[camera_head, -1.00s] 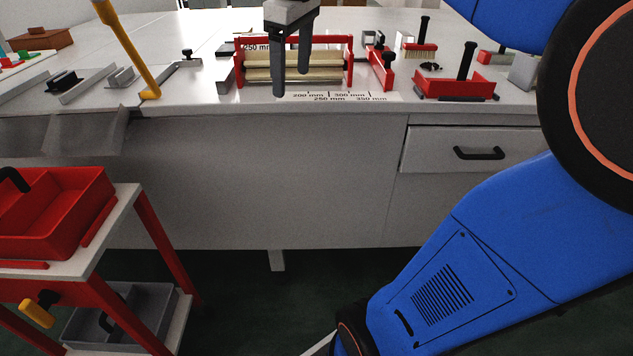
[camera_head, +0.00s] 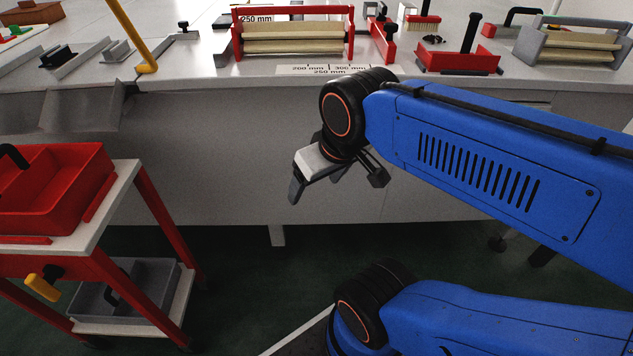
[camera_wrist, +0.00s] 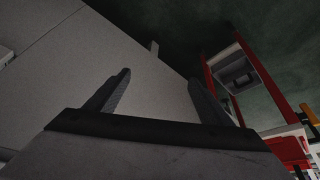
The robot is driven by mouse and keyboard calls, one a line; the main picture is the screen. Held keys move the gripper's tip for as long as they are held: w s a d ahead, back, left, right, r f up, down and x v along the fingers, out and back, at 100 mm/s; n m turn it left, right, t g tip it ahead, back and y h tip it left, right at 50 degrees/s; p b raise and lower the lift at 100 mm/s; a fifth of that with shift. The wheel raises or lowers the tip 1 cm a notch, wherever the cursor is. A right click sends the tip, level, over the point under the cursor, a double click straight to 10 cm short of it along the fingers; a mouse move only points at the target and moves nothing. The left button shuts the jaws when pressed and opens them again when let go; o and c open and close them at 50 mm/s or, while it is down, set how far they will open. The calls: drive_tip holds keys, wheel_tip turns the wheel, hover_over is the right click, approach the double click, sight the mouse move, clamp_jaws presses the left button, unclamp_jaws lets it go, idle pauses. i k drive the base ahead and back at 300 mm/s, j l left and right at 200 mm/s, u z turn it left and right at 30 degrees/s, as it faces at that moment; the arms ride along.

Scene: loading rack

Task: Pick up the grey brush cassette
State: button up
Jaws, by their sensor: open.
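The grey brush cassette (camera_head: 541,44) stands on the bench top at the far right of the head view. It has grey end plates and cream brush rollers, and its right end is near the picture edge. My gripper (camera_head: 315,188) is open and empty, low in front of the bench face, well left of and below the grey cassette. In the wrist view my gripper (camera_wrist: 160,80) shows two spread fingers with nothing between them. The cassette is not seen in the wrist view.
A red-framed brush cassette (camera_head: 293,28) stands on the bench behind a measuring label (camera_head: 325,70). A red tray with a black post (camera_head: 457,61) stands left of the grey cassette. A yellow post (camera_head: 133,38) rises at left. A red cart (camera_head: 150,210) stands front left.

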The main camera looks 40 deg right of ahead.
sight(611, 49)
drive_tip(key=z, duration=2.2)
